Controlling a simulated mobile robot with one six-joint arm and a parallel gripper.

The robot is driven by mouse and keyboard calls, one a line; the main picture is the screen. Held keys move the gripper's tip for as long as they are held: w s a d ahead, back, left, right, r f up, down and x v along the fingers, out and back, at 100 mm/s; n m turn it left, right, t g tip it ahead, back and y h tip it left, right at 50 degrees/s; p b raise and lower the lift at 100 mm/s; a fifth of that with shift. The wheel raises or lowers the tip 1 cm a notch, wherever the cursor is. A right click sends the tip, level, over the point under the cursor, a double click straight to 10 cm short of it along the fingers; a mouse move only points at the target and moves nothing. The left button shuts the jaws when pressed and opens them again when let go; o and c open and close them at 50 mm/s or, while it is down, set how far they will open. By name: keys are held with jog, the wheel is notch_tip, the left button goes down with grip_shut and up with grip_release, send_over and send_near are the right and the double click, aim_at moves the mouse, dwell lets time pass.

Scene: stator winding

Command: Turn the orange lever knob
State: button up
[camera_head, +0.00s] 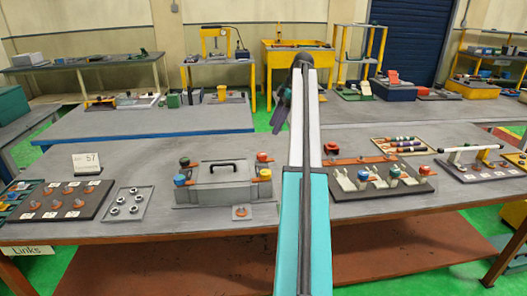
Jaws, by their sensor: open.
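A grey box with a black handle (226,172) sits on the front bench, left of my arm. Small lever knobs stand at its corners. A yellow-orange knob (265,174) is at its front right, and a red-orange knob (262,157) is behind that. A blue knob (180,179) and a dark green knob (184,162) are at its left. I cannot tell for sure which one is the orange lever knob. My gripper (278,126) is open, a small dark shape left of my arm, beyond and above the box in the picture. It appears apart from the knobs.
Left of the box are a tray of round metal parts (127,204), a dark board (64,200) and a "57" card (88,162). Right of my arm is a fixture board with levers (420,187). A blue-edged bench (150,121) stands behind. The front bench edge is mostly clear.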

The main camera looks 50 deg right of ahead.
aim_at(262, 154)
jog(key=p+x, duration=0.2)
jog(key=x, duration=1.1)
jog(key=shift+r, duration=0.1)
jog(key=shift+c, duration=0.5)
